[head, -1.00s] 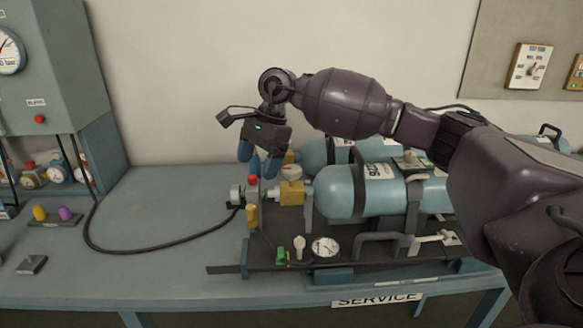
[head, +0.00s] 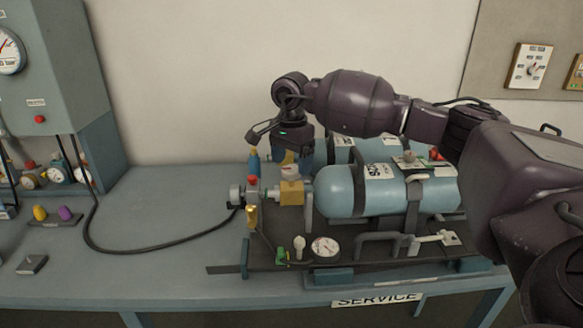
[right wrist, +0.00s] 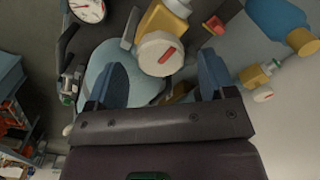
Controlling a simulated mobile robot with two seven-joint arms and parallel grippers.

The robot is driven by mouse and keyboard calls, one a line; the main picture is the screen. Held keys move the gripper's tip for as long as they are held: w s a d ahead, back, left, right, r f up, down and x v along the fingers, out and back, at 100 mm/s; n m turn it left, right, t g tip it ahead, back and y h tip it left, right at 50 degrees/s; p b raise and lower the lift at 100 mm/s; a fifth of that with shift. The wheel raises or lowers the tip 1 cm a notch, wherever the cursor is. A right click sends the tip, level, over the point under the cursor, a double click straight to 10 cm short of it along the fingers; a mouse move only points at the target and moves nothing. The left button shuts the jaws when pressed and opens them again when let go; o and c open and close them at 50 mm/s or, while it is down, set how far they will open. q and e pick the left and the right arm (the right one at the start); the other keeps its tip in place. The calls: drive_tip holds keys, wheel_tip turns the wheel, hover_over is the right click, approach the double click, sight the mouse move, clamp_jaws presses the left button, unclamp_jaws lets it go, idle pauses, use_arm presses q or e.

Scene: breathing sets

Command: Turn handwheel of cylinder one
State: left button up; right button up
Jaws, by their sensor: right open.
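The front light-blue cylinder (head: 340,192) lies on its side on the dark rack. Its brass valve block (head: 291,192) carries a round cream handwheel (head: 289,171) on top. My right gripper (head: 280,164) is open above this valve, pointing down, with blue fingers spread. In the right wrist view the handwheel (right wrist: 158,54), with a red mark, sits between the open fingers (right wrist: 163,62), apart from both. A second cylinder (head: 383,149) lies behind, partly hidden by my right arm. I cannot read which cylinder is numbered one. My left gripper is not in view.
A red knob (head: 253,181) and hose fitting (head: 237,196) stand left of the valve. A pressure gauge (head: 325,247) and a green knob (head: 281,254) are at the rack's front. A black hose (head: 150,246) crosses the bench (head: 150,205), whose left-middle is mostly clear.

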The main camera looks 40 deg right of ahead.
drive_tip(key=shift+f, duration=0.85)
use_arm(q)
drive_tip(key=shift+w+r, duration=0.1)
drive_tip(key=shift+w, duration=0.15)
use_arm(e)
drive_tip(key=shift+f, duration=0.2)
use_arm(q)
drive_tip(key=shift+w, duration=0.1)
use_arm(e)
drive_tip(key=shift+c, duration=0.4)
drive_tip(key=c, duration=0.8)
drive_tip(key=shift+c, duration=0.2)
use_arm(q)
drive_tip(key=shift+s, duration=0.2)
